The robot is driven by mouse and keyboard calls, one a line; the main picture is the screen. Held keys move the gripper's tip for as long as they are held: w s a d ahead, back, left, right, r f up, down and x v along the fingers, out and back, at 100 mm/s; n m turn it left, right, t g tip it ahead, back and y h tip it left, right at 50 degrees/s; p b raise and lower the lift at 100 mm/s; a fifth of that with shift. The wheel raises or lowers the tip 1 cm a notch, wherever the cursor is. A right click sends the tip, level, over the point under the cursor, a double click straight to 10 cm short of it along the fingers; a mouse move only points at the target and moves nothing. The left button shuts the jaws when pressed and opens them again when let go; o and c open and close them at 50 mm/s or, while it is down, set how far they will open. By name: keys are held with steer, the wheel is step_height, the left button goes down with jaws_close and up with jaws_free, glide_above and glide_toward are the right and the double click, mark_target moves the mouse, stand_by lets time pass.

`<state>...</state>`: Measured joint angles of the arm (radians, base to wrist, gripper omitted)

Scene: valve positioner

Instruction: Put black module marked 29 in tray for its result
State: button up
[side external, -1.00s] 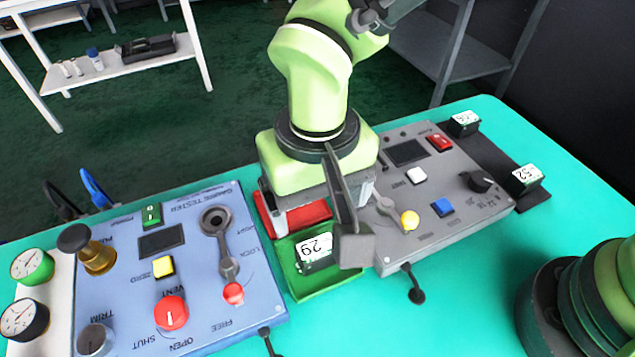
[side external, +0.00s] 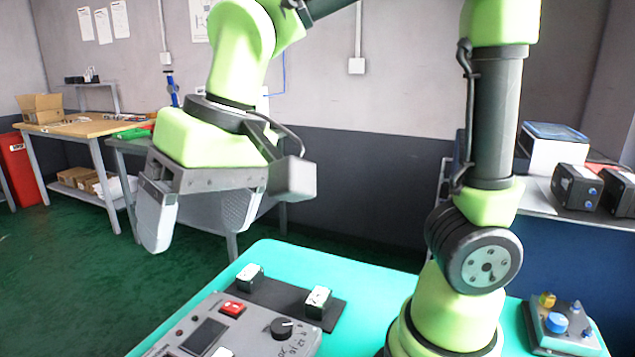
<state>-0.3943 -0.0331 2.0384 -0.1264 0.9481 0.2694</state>
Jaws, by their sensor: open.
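My gripper (side external: 197,222) hangs at upper left, above and behind the table. Its two grey fingers are spread wide with nothing between them. The black module marked 29 and the green and red trays are outside the present view, so their state now cannot be seen.
A grey tester (side external: 253,321) with a screen, red switch and black dial sits at the table's lower left. A small device with a blue knob (side external: 557,322) stands at right. Bare teal table (side external: 350,270) lies behind the mat.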

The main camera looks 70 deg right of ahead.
steer(key=s+d+r+m+t, duration=0.1)
steer(key=s+d+t, duration=0.3)
steer(key=s+d, duration=0.4)
steer(key=shift+s+d+r+m, duration=0.4)
steer(key=shift+s+r, duration=0.2)
steer(key=shift+s, duration=0.1)
stand_by(0.3)
